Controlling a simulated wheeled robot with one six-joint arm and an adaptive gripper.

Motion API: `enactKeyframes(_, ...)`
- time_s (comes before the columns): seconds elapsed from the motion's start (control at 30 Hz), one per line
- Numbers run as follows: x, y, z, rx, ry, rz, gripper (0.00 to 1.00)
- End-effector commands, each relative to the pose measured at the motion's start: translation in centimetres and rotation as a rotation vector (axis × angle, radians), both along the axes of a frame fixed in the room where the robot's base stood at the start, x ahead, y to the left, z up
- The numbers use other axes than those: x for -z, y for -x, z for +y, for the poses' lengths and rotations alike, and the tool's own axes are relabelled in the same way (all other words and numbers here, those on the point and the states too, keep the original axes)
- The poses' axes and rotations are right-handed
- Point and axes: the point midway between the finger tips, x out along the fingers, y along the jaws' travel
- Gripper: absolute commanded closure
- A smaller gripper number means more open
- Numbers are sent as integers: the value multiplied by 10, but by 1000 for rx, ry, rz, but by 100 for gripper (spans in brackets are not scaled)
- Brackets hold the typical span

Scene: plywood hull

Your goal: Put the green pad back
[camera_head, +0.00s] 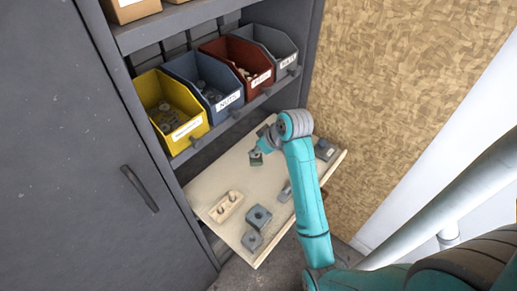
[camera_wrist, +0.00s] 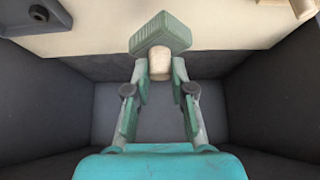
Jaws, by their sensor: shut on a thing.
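The green pad (camera_head: 256,162) is a small green block with a cream knob, and it hangs from my gripper (camera_head: 260,148) over the pale wooden board (camera_head: 205,194). In the wrist view the green pad (camera_wrist: 160,36) shows beyond the fingertips, with its cream knob between them. My gripper (camera_wrist: 160,68) is shut on this knob. The pad looks clear of the board, but the exact gap cannot be told. A teal-grey square block with a round hole (camera_head: 258,217) sits on the board.
A wooden block with holes (camera_head: 227,207) and a grey block (camera_head: 252,240) lie near the board's front. A grey-blue piece (camera_head: 323,150) is at its right end. Yellow (camera_head: 188,133), blue (camera_head: 228,103), red (camera_head: 262,80) and grey (camera_head: 289,63) bins stand on the shelf above.

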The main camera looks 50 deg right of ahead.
Motion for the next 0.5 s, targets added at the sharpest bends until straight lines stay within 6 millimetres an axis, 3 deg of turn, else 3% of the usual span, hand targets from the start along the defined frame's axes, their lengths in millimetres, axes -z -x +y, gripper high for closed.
enactKeyframes(0.5,16,-28,1,-1,1,1,100)
